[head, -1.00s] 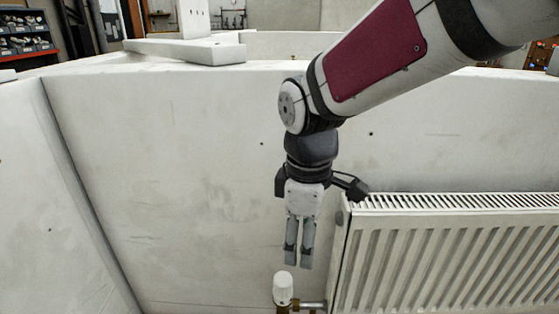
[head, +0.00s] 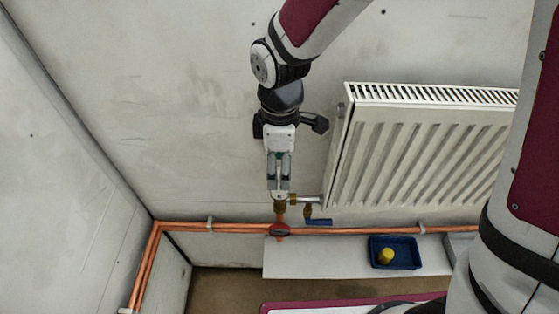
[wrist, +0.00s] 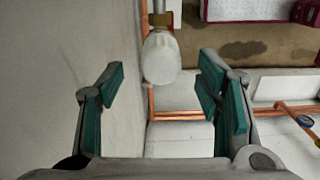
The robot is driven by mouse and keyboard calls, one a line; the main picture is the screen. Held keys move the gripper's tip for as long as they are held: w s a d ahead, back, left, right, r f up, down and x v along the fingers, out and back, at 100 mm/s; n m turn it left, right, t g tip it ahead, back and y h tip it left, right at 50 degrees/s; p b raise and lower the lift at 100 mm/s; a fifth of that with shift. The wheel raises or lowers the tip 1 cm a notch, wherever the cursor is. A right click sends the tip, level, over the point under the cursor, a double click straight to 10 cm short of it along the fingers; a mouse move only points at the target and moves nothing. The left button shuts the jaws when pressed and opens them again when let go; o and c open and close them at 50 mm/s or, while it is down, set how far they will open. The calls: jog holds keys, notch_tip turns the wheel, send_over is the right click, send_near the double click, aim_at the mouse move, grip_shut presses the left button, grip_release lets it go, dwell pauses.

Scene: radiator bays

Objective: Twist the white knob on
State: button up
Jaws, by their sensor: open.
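The white knob (wrist: 161,57) is a rounded cap on a brass valve at the radiator's lower left corner. In the wrist view it sits in the gap between my two fingers, toward their tips, with space on both sides. My gripper (wrist: 163,76) is open, with green-padded fingers, and holds nothing. In the head view my gripper (head: 280,189) points down over the valve, and its fingers hide most of the knob (head: 281,196).
The white radiator (head: 430,150) stands right of my gripper. A blue tray (head: 407,264) holds a yellow object (head: 386,256). The wall (head: 150,110) lies behind.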

aim_at(280, 173)
jog(key=shift+f, duration=1.75)
jog(key=shift+c, duration=0.5)
jog(key=c, duration=1.2)
jog(key=shift+s+f, duration=0.1)
jog(key=shift+f, duration=0.05)
jog(key=m, duration=0.6)
jog(key=m+p, duration=0.1)
jog(key=m, duration=0.5)
